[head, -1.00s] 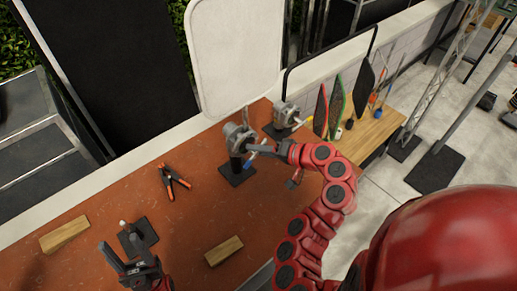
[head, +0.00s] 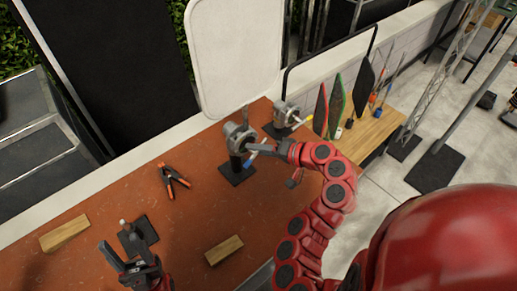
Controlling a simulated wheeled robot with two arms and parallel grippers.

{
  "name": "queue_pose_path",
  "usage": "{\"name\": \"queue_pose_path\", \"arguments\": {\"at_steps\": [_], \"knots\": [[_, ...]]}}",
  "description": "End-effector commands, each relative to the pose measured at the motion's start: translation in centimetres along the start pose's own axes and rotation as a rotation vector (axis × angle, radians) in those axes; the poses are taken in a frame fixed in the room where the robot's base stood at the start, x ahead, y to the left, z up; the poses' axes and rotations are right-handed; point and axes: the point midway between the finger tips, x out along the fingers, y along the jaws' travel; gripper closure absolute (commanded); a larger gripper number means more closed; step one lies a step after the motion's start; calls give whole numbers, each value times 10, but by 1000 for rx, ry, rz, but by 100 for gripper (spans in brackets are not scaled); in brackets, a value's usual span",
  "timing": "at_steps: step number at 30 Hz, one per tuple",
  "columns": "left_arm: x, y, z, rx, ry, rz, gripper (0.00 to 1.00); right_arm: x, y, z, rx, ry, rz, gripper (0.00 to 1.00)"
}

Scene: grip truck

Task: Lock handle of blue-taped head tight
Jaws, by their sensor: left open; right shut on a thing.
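The blue-taped head (head: 234,134) is a grey metal grip head on a black stand on the brown bench top. A small blue part (head: 248,162) shows at its lower right side. My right gripper (head: 257,150) reaches in from the right and is shut on the handle of this head; the fingers hide most of the handle. A second grey head (head: 282,115) with a yellow-marked handle stands behind to the right, apart from my gripper. My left gripper (head: 124,257) is open and empty at the lower left, near a small black base plate with a pin.
An orange-tipped black clamp (head: 173,180) lies left of the blue-taped head. Wooden blocks lie at the left (head: 64,232) and front (head: 224,250). A white panel (head: 235,55) stands behind the heads. Red and green flags (head: 335,104) stand at the right.

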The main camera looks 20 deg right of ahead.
Motion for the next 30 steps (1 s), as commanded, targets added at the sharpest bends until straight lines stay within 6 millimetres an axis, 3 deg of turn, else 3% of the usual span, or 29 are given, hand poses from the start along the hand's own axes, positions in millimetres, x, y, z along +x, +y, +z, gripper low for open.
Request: {"name": "queue_pose_path", "arguments": {"at_steps": [2,3,7,20,30], "knots": [[0,0,0,0,0,0,46,0,-2,-2,-3,5,-5,100],[0,0,0,0,0,0,46,0,-2,-2,-3,5,-5,61],[0,0,0,0,0,0,46,0,-2,-2,-2,4,-4,40],[6,0,-1,0,0,0,46,-8,-2,-3,-2,6,0,40],[26,-1,-4,0,0,0,46,-63,-1,-2,-2,5,6,40]]}}
